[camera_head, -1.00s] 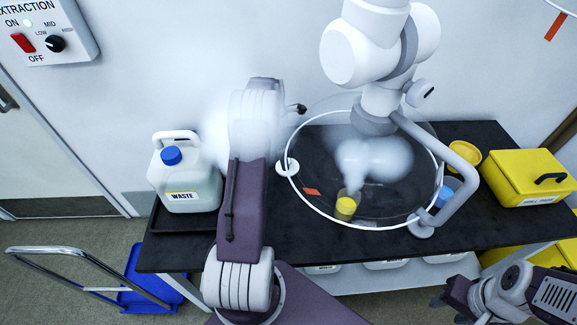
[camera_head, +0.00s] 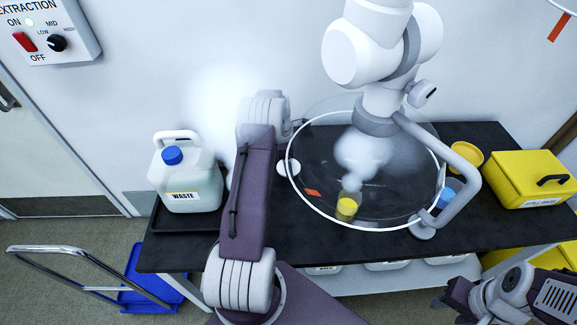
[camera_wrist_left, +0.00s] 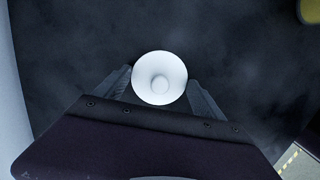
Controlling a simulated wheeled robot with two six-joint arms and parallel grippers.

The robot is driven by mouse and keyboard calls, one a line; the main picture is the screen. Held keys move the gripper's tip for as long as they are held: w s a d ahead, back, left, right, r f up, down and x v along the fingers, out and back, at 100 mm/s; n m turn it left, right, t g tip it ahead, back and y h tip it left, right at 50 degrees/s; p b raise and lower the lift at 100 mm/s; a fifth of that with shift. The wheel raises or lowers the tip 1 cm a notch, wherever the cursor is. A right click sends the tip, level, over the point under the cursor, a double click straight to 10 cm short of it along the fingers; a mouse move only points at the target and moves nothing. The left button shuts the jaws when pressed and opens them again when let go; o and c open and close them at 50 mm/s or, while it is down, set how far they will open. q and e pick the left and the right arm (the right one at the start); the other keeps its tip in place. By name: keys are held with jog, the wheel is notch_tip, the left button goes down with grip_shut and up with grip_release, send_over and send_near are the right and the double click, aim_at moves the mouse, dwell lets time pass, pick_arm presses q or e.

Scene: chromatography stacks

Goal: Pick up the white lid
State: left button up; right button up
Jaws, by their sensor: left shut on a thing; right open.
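In the left wrist view a round white lid (camera_wrist_left: 160,77) with a raised centre sits between the two dark fingers of my left gripper (camera_wrist_left: 159,88). The fingers are shut on it, above a dark surface. In the head view my left arm rises in front of the bench and its fingertips are hidden. A small white disc (camera_head: 289,167) shows just right of that arm; I cannot tell whether it is the lid. My right gripper (camera_head: 447,298) is open and empty at the lower right, in front of the bench.
A clear extraction hood (camera_head: 376,227) hangs over the dark bench (camera_head: 278,244), above a vial with yellow contents (camera_head: 347,207). A waste bottle (camera_head: 190,180) stands left. A yellow box (camera_head: 530,178) and yellow dish (camera_head: 467,157) are right. White haze hangs near the wall.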

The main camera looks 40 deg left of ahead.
pick_arm(q)
jog(key=r+p, duration=0.3)
jog(key=w+r+p, duration=0.1)
jog(key=r+p, duration=0.1)
jog(key=shift+d+r, duration=0.25)
jog(key=w+d+r+p, duration=0.5)
jog(key=w+p, duration=0.2)
jog(key=w, duration=0.1)
jog(key=shift+w+d+r, duration=0.3)
jog(key=shift+w+d, duration=0.1)
